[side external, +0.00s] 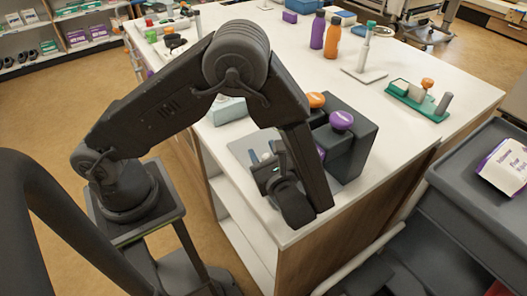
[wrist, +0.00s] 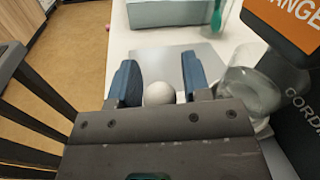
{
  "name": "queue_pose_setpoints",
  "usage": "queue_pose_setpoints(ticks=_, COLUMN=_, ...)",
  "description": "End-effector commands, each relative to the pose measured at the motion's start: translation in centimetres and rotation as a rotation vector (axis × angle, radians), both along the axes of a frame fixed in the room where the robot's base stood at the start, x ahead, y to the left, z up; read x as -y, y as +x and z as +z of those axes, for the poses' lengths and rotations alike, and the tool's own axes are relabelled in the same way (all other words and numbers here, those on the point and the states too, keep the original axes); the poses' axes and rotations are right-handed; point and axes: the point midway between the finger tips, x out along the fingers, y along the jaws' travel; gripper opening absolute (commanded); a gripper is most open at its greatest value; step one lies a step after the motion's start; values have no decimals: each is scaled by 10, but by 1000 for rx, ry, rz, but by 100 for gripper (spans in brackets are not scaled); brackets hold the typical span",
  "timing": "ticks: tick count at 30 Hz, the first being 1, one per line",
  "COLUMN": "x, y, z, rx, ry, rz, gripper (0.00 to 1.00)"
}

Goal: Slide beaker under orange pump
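The dark dispenser (side external: 357,135) stands on the counter with an orange pump knob (side external: 316,100) and a purple pump knob (side external: 341,121) on top. In the wrist view the orange label (wrist: 288,20) shows at upper right. A clear glass beaker (wrist: 246,92) stands to the right of my gripper (wrist: 160,80), close beside the dark dispenser; its lower part is partly hidden. My gripper is open, its two blue fingers apart, with a white ball (wrist: 160,93) showing between them. In the side view my arm hides most of the fingers and I cannot make out the beaker clearly.
A grey plate (wrist: 172,64) lies under the work area. A pale blue box (wrist: 165,13) and a green-tipped item (wrist: 216,16) are behind it. Purple (side external: 318,30) and orange (side external: 332,38) bottles stand farther back. The counter's front edge is near my wrist.

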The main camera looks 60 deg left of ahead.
Motion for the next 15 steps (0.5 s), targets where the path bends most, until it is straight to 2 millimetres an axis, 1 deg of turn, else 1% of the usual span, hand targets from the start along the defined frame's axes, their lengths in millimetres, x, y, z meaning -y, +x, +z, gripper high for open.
queue_pose_setpoints(ticks=1, x=0, y=0, z=0, rx=0, ry=0, rz=0, gripper=49)
queue_pose_setpoints(ticks=3, x=0, y=0, z=0, rx=0, ry=0, rz=0, gripper=54)
queue_pose_setpoints(ticks=10, x=0, y=0, z=0, rx=0, ry=1, rz=0, gripper=54)
queue_pose_setpoints(ticks=13, x=6, y=-1, z=0, rx=1, ry=1, rz=-1, gripper=54)
queue_pose_setpoints(ticks=15, x=14, y=-3, z=0, rx=1, ry=1, rz=-3, gripper=54)
